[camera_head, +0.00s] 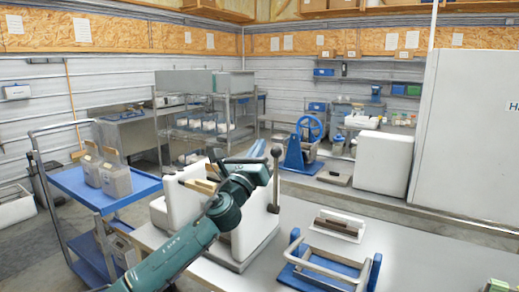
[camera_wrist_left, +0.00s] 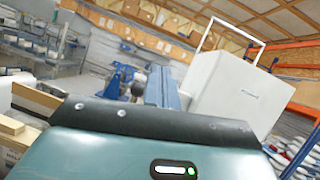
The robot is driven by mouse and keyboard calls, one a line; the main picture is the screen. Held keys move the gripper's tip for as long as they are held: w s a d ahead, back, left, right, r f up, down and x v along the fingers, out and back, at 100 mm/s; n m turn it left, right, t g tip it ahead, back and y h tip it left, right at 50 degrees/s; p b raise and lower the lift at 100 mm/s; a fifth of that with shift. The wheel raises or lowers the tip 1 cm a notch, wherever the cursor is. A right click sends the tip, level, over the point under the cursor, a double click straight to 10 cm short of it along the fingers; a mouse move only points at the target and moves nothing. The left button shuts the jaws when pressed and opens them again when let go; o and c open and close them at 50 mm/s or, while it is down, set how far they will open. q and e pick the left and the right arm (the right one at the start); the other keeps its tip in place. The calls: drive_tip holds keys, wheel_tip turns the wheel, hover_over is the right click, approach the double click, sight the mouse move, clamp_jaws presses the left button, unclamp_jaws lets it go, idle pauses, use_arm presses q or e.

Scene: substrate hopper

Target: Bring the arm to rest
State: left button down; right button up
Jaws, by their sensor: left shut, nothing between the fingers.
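My left arm comes in from the lower left of the head view and reaches across the white hopper unit (camera_head: 257,226) on the bench. My left gripper (camera_head: 258,149) is at its end, above the hopper, shut and empty, pointing up and toward the back. In the left wrist view its teal body fills the bottom, and a blue-grey part stands up beyond its dark rim. The arm hides part of the hopper. My right gripper is not in view.
A blue-framed stand with a light handle (camera_head: 330,266) and a tray with a brown block (camera_head: 338,226) are on the bench at right. A blue cart (camera_head: 70,182) with grey jugs (camera_head: 115,178) stands at left. A white box (camera_head: 383,163) is farther back.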

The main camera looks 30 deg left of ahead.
use_arm(q)
drive_tip(key=s+d+f+n+g+h, duration=0.1)
drive_tip(key=s+d+f+n+g, duration=0.2)
drive_tip(key=f, duration=0.7)
drive_tip(key=s+d+f+n+g+h, duration=0.1)
drive_tip(key=s+d+f+n, duration=0.2)
drive_tip(key=f+n, duration=0.45)
drive_tip(key=s+d+f+n+g+h, duration=0.1)
drive_tip(key=s+d+f+n+g, duration=0.15)
drive_tip(key=f, duration=0.95)
drive_tip(key=s+d+f+n+g, duration=0.3)
drive_tip(key=s+f+n, duration=0.5)
drive_tip(key=s, duration=0.5)
drive_tip(key=s+d+f+n+g+h, duration=0.1)
drive_tip(key=s+d+f+n+g, duration=0.2)
drive_tip(key=s+f+n, duration=0.6)
drive_tip(key=s+d+f, duration=0.1)
drive_tip(key=s, duration=0.3)
